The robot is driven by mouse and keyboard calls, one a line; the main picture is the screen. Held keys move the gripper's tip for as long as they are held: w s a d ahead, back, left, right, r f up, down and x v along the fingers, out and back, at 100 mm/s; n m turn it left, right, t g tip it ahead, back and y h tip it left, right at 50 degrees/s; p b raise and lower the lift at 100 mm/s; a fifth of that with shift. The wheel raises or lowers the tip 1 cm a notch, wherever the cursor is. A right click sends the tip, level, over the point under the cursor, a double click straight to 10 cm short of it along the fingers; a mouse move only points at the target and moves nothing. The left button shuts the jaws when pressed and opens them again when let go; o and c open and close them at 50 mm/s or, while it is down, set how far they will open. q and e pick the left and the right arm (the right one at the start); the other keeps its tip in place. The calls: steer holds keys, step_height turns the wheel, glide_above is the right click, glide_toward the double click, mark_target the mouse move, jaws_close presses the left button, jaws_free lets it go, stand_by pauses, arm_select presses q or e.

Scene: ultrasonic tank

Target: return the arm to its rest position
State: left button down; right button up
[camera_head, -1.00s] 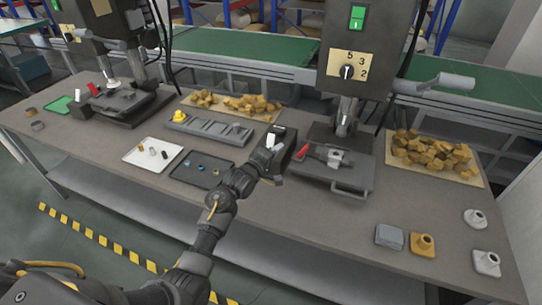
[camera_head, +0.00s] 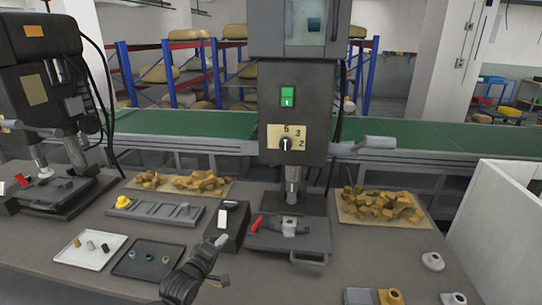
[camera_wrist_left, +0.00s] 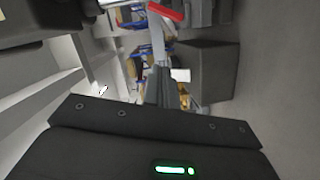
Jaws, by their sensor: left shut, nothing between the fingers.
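My left gripper (camera_head: 220,241) is at the lower middle of the head view, at the end of my dark arm that rises from the bottom edge. It is shut and empty. It appears just in front of the dark box with a white rocker switch (camera_head: 229,207); I cannot tell whether they touch. In the left wrist view the shut fingers (camera_wrist_left: 160,75) point up the picture, beside a dark box (camera_wrist_left: 207,70). My right gripper is not in view.
A drill press (camera_head: 290,130) with a red-handled vise (camera_head: 288,232) stands right of the switch box. A white tray (camera_head: 72,257), a dark tray (camera_head: 130,268) and a grey rack (camera_head: 180,213) lie to the left. Wooden pieces (camera_head: 380,204) and metal parts (camera_head: 433,262) are at right.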

arm_select(q)
steer(key=s+f+m+g, duration=0.1)
steer(key=s+f, duration=0.1)
steer(key=s, duration=0.1)
steer(key=s+a+f+m+g+y, duration=0.1)
steer(key=s+f, duration=0.1)
steer(key=s, duration=0.1)
steer(key=s+f+m+g+y, duration=0.1)
steer(key=s+f, duration=0.1)
steer(key=f, duration=0.1)
steer(key=shift+s+a, duration=0.4)
steer(key=s+a+f+m+g+y, duration=0.1)
steer(key=s+f+m+g, duration=0.15)
steer(key=s, duration=0.85)
steer(key=s+a+f+m+g+y, duration=0.1)
steer(key=s+m+g, duration=0.3)
steer(key=s, duration=0.6)
steer(key=s+a+f+m+g, duration=0.1)
steer(key=s+f+m+g, duration=0.15)
steer(key=s, duration=0.85)
step_height(320, 180, down, 26)
steer(key=s+m+g+b, duration=0.1)
steer(key=g, duration=0.1)
steer(key=s+a+f+b, duration=0.1)
steer(key=s+a+f, duration=0.1)
steer(key=s+f, duration=1.4)
steer(key=shift+s+f+g+y, duration=0.3)
steer(key=shift+s+f+g, duration=0.1)
steer(key=shift+f, duration=0.45)
